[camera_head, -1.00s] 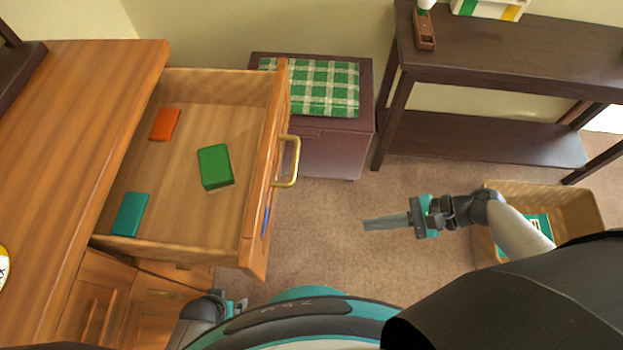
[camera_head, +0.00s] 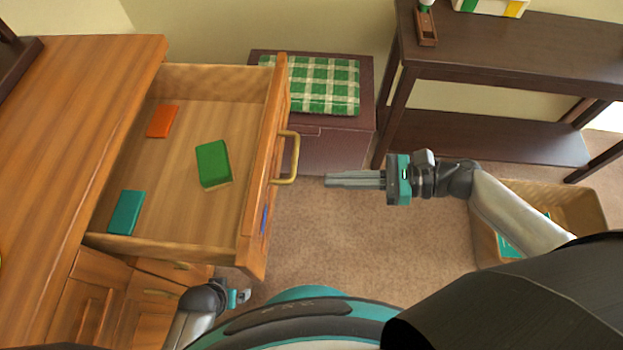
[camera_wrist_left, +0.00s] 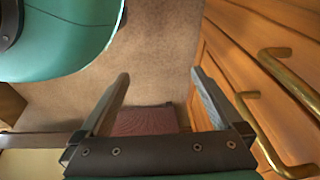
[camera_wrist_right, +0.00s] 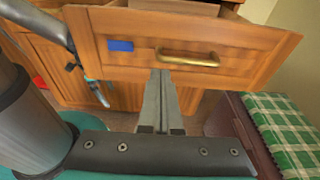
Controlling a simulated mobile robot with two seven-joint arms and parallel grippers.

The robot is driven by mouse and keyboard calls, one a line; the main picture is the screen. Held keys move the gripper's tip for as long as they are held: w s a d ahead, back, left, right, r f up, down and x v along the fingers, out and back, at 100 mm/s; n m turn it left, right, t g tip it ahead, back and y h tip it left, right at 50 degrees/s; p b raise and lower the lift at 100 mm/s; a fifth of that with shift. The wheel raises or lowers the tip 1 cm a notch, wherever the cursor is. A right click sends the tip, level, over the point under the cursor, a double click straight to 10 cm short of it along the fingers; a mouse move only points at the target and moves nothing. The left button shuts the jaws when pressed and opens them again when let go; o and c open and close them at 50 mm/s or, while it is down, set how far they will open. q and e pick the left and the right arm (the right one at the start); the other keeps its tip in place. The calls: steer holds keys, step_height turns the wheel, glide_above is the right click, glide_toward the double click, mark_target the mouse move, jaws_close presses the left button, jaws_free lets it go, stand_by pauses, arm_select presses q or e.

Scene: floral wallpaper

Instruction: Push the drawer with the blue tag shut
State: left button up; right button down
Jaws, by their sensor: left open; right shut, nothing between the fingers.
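The wooden drawer (camera_head: 250,215) stands pulled out of the cabinet, with its front facing right in the head view. The blue tag (camera_wrist_right: 120,45) is on its front beside the brass handle (camera_wrist_right: 188,58); the tag also shows edge-on in the head view (camera_head: 264,220). My right gripper (camera_head: 328,180) is shut and empty, to the right of the handle, with a gap between its fingertips and the drawer front. In the right wrist view its fingers (camera_wrist_right: 160,78) point at the front just below the handle. My left gripper (camera_wrist_left: 158,80) is open and empty, low near the cabinet front.
Inside the drawer lie a green box (camera_head: 213,163), an orange item (camera_head: 163,121) and a teal item (camera_head: 126,212). A purple chest (camera_head: 330,150) with a green checked cushion stands behind. A dark shelf table (camera_head: 490,60) and a bin (camera_head: 585,215) are at the right.

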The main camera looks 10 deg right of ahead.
mark_target(294, 181)
arm_select(q)
steer(key=shift+w+d+r+b, duration=0.3)
steer(key=shift+w+r, duration=0.05)
steer(key=shift+r, duration=0.25)
steer(key=shift+w+d+r+b, duration=0.25)
steer(key=shift+w+r, duration=0.05)
steer(key=shift+r, duration=0.3)
arm_select(e)
steer(key=shift+x, duration=2.7)
